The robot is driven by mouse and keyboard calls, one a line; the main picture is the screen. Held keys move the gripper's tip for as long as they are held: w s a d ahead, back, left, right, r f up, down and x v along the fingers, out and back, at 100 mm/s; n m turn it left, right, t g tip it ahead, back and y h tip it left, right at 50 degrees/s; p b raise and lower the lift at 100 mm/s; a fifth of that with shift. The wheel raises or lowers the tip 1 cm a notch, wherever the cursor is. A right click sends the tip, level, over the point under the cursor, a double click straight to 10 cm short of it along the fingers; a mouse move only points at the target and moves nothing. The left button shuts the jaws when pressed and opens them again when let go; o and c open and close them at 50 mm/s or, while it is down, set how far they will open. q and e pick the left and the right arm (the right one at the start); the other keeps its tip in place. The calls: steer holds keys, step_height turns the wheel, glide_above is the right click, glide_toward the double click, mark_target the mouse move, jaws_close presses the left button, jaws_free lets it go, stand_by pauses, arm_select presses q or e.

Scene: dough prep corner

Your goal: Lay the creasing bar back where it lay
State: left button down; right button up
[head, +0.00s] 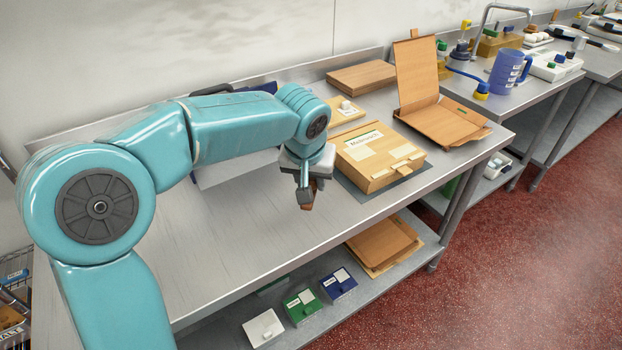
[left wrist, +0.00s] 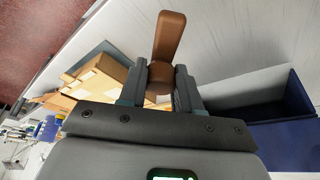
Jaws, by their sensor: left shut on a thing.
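My left gripper (head: 305,196) is above the steel table (head: 240,222), left of the closed cardboard box. It is shut on a brown bar, the creasing bar (head: 308,204), of which only a small part shows below the fingers in the head view. In the left wrist view the creasing bar (left wrist: 168,40) sticks out from between the fingers of the left gripper (left wrist: 160,85). I cannot tell whether the bar touches the table. My right gripper is not in view.
A closed cardboard box (head: 378,168) lies on a dark mat (head: 425,177). An open cardboard box (head: 445,118) stands behind it, beside a flat brown stack (head: 361,77). A blue bin (left wrist: 290,125) shows in the left wrist view. The front left tabletop is clear.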

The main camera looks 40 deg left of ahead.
arm_select(q)
steer(key=shift+w+f, duration=0.1)
steer(key=shift+f, duration=0.1)
step_height(320, 180, down, 8)
steer(key=b, duration=0.7)
steer(key=shift+f+b, duration=0.15)
steer(key=shift+b, duration=0.25)
stand_by(0.5)
steer(key=shift+f+b, duration=0.65)
steer(key=shift+b, duration=0.05)
jaws_free()
steer(key=shift+p+v, duration=2.65)
steer(key=shift+v, duration=1.95)
